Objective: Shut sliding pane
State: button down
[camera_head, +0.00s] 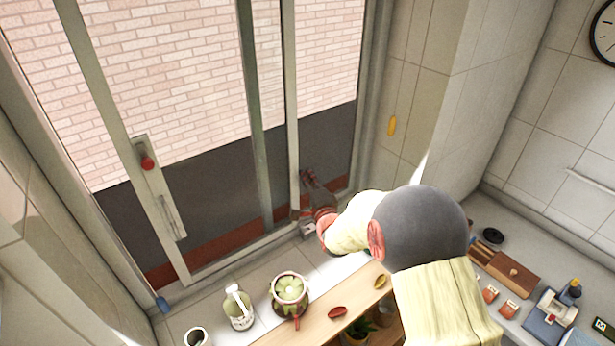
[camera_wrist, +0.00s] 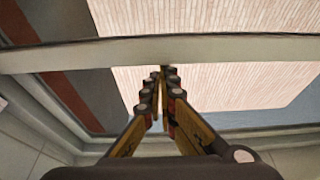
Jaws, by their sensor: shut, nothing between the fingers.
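The sliding pane (camera_head: 292,110) is a framed glass panel in the window. Its left upright, with a pale handle plate (camera_head: 160,190) and a red knob (camera_head: 147,163), stands apart from the left window jamb, with a gap between them. My gripper (camera_head: 309,178) is at the low right of the window, just right of a pale upright of the frame. In the wrist view, my gripper's fingertips (camera_wrist: 165,76) are together, with nothing held, close to a pale bar (camera_wrist: 160,50) crossing the picture. I cannot tell whether they touch it.
A blue item (camera_head: 163,304) sits by the left corner. A wooden box (camera_head: 508,268) lies on the right counter.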

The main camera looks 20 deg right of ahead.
aim_at(280, 183)
jog(key=s+a+b, duration=0.1)
jog(key=a, duration=0.2)
jog(key=s+a+b, duration=0.1)
jog(key=a, duration=0.1)
jog(key=a+b, duration=0.2)
jog(key=a, duration=0.1)
jog(key=shift+s+a, duration=0.35)
jog(key=shift+s, duration=0.05)
jog(key=shift+w+b, duration=0.1)
jog(key=shift+b, duration=0.2)
